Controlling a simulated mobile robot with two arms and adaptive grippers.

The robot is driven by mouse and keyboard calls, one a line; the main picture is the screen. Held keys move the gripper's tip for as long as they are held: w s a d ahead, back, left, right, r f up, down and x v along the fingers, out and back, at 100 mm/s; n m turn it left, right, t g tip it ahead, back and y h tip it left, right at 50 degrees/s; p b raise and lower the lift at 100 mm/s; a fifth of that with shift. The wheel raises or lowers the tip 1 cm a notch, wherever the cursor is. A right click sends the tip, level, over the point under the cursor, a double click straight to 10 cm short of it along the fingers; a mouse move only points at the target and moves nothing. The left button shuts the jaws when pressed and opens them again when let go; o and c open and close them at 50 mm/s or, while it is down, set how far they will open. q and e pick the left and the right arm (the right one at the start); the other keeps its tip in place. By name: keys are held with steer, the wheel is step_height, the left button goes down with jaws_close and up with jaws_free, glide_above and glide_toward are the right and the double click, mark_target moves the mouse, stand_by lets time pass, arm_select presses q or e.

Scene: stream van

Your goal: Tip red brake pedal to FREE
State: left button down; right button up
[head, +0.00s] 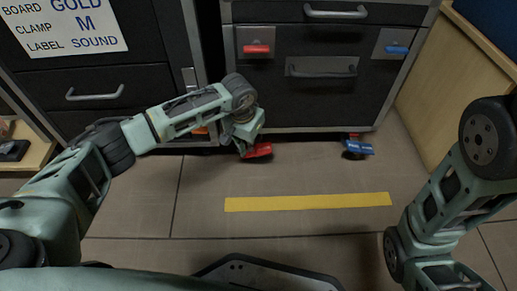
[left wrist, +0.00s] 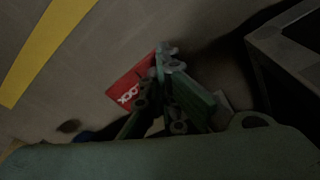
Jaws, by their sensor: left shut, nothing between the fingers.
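The red brake pedal (head: 260,151) is low at the foot of the black drawer cart (head: 310,105), just above the floor. In the left wrist view the red pedal (left wrist: 126,90) shows white lettering that looks like part of "LOCK", partly covered by my fingers. My left gripper (head: 243,146) points down at the left end of the red pedal. In the left wrist view my left gripper (left wrist: 166,62) is shut and empty, its fingertips over or against the pedal's edge; contact is unclear. My right gripper is out of view.
A blue pedal (head: 358,149) is to the right of the red one. Red (head: 257,49) and blue (head: 397,49) tabs are on the cart front. A yellow strip (head: 308,202) lies on clear floor. A wooden cabinet (head: 440,75) stands at right.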

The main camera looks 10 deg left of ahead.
arm_select(q)
step_height(320, 180, up, 7)
steer(key=p, duration=0.5)
steer(key=shift+d, duration=0.1)
stand_by(0.6)
